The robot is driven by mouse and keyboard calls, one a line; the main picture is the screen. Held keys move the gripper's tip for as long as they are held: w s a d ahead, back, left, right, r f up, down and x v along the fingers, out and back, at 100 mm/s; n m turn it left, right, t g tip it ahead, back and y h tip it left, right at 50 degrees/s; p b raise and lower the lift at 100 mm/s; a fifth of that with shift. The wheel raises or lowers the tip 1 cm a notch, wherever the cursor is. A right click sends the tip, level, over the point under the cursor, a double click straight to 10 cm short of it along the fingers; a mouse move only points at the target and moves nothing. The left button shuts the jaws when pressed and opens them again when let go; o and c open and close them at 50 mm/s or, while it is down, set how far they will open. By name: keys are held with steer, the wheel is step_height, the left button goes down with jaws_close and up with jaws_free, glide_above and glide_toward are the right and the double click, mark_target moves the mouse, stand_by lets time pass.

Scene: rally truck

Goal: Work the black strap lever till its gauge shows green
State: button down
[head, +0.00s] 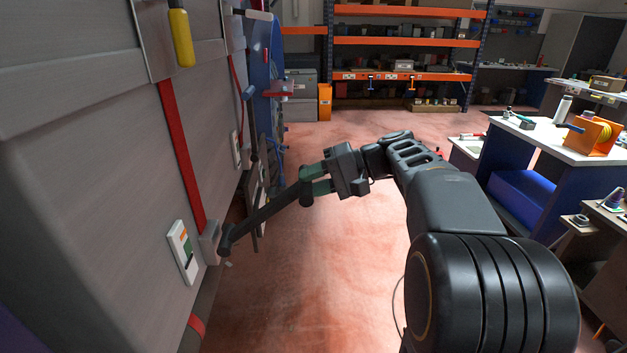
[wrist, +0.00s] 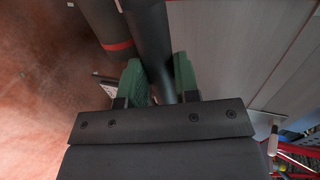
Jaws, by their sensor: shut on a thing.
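The black strap lever (head: 265,215) juts out from a grey ratchet block (head: 210,242) low on the truck's side, sloping up to the right. My gripper (head: 314,181) is shut on its outer end. In the wrist view the dark lever (wrist: 153,48) runs between the two green fingers. A red strap (head: 180,150) comes down to the ratchet block.
The grey truck side (head: 90,150) fills the left. A yellow handle (head: 181,38) hangs at its top. A workbench (head: 560,135) with tools stands at right, and an orange shelf rack (head: 400,75) at the back. The reddish floor between is clear.

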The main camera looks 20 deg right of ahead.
steer(key=shift+f, duration=0.25)
steer(key=c, duration=1.3)
jaws_free()
steer(key=shift+o, duration=1)
steer(key=shift+w+a, duration=0.1)
steer(key=shift+a, duration=0.05)
steer(key=shift+o, duration=1.3)
steer(key=shift+r, duration=0.15)
steer(key=p+v, duration=0.1)
steer(key=v, duration=1.3)
